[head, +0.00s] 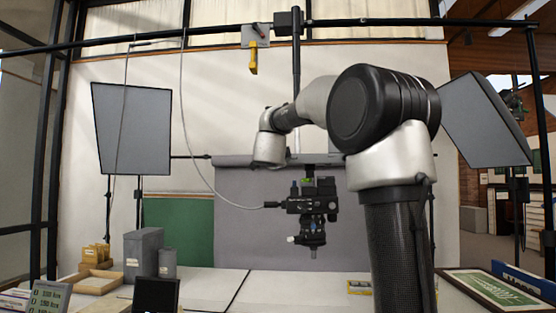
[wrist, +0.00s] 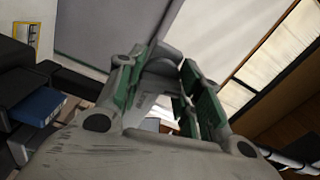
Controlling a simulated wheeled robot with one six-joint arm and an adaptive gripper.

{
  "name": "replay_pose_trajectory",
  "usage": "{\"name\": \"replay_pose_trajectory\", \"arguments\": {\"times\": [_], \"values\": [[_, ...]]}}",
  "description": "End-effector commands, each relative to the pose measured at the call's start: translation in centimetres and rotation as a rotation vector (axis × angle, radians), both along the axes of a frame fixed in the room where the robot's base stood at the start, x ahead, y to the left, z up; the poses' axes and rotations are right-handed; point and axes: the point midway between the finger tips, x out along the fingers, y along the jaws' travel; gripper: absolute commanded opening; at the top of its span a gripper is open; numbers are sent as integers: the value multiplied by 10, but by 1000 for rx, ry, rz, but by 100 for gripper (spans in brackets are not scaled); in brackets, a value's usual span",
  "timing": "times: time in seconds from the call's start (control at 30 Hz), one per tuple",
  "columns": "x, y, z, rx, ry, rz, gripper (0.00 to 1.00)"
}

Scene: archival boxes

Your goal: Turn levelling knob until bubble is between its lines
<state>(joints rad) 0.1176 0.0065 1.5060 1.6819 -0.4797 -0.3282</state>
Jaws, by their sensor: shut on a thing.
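The camera on its geared levelling head (head: 312,208) hangs from the overhead rail in the head view. A small yellow-green level (head: 309,183) shows on top; its bubble and lines are too small to read. A pale knob (head: 291,239) sticks out low on the left side of the head. In the wrist view my gripper (wrist: 166,78) has its green-padded fingers around a grey piece between them, which looks like the levelling knob, mostly hidden by the fingers. In the head view my wrist is left of and above the camera; the fingers cannot be made out.
A cable loops to the camera's left side. Grey lamp panels (head: 132,128) (head: 484,118) stand on both sides. Grey boxes (head: 143,255), a wooden tray (head: 93,283) and a dark display lie on the table's left. A green framed board (head: 500,288) lies right.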

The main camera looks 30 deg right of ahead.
Motion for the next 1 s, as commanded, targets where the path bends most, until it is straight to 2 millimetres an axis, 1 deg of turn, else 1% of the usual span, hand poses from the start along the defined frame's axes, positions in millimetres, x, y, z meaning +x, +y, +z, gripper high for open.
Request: {"name": "replay_pose_trajectory", "arguments": {"times": [0.1, 0.2, 0.47, 0.5, 0.6, 0.87, 1.0], "values": [[0, 0, -1, 86, -57, 0, 12], [0, 0, -1, 121, -80, 0, 12], [0, 0, -1, 124, -81, 0, 12], [0, 0, -1, 124, -81, 0, 43], [0, 0, -1, 124, -81, 0, 58], [0, 0, -1, 122, -81, 0, 58], [-6, 5, 0, 122, -82, 2, 58]]}}
